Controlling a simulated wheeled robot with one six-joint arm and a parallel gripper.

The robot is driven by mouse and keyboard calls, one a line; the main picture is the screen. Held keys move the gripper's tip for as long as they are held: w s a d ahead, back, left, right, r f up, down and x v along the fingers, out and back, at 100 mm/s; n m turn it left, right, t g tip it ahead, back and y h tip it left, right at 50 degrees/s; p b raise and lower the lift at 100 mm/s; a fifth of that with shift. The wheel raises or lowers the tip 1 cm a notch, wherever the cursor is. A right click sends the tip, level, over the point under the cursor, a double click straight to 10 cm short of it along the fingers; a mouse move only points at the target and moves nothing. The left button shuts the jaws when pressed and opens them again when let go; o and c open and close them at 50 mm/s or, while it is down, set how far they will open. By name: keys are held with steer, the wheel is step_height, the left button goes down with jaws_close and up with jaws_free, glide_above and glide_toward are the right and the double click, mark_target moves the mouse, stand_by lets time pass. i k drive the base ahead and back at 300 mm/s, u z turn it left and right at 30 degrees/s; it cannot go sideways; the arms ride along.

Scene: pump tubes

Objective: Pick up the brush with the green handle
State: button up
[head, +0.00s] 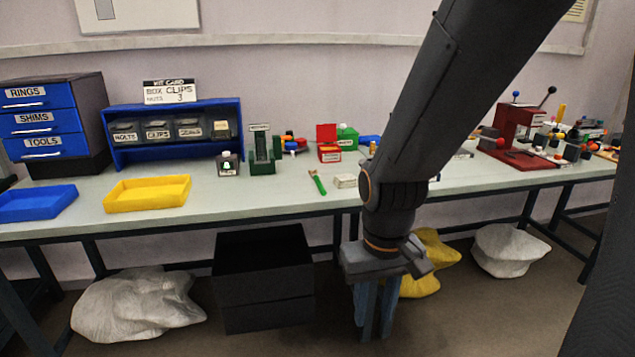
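The brush (317,181) with the green handle lies on the pale bench top, near the middle of the head view. It is small and slanted, with an orange-red part at its upper left end. My gripper (377,335) points down in front of the bench, lower than the bench top and to the right of the brush. Its two blue fingers show a narrow gap between them, and nothing is seen in it. My gripper is well apart from the brush.
A small pale block (344,181) lies just right of the brush. Behind stand a red box (328,153) and a green stand (262,158). A yellow tray (147,194) is to the left. The bench's front edge lies between my gripper and the brush.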

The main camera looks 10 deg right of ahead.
mark_target(315, 173)
steer(key=k, duration=0.5)
steer(key=u, duration=0.75)
steer(key=i, duration=1.55)
steer(key=z, duration=1.25)
steer(key=i, duration=0.8)
steer(key=z, duration=0.1)
